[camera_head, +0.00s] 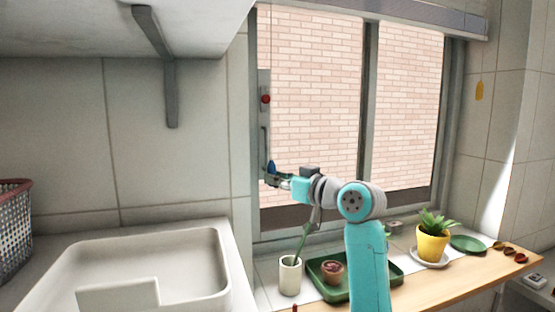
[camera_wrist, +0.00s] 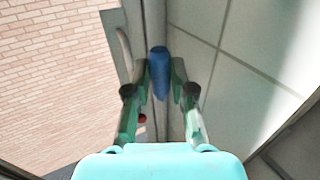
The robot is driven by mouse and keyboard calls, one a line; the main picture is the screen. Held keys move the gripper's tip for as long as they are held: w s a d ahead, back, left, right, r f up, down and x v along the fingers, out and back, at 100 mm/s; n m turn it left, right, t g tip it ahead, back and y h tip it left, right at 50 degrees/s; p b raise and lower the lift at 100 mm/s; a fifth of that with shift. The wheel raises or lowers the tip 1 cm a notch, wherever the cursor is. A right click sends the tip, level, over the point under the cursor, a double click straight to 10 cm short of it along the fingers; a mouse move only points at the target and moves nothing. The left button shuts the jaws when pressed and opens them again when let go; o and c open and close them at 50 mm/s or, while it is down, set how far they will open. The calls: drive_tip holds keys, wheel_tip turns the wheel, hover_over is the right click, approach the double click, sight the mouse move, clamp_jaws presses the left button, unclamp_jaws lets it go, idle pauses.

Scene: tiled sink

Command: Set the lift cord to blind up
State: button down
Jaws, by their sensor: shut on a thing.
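A blue cord pull (camera_head: 271,167) hangs at the left side of the window, on a thin lift cord that is hard to make out above it. My gripper (camera_head: 272,179) reaches the pull from the right and is shut on it. In the wrist view the blue pull (camera_wrist: 159,72) stands between the two fingertips, its upper end showing past them. The blind (camera_head: 400,12) shows as a grey band along the top of the window, with the panes below it uncovered.
A red knob (camera_head: 265,99) on a grey strip is above the pull, near a window handle (camera_head: 263,141). On the sill are a white cup (camera_head: 290,277), a green tray (camera_head: 327,287) and a yellow plant pot (camera_head: 432,243). A sink (camera_head: 215,285) is at left.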

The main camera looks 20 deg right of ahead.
drive_tip(key=shift+f, duration=0.4)
drive_tip(key=c, duration=1)
unclamp_jaws()
drive_tip(key=shift+s+r, duration=0.1)
drive_tip(key=v, duration=1.2)
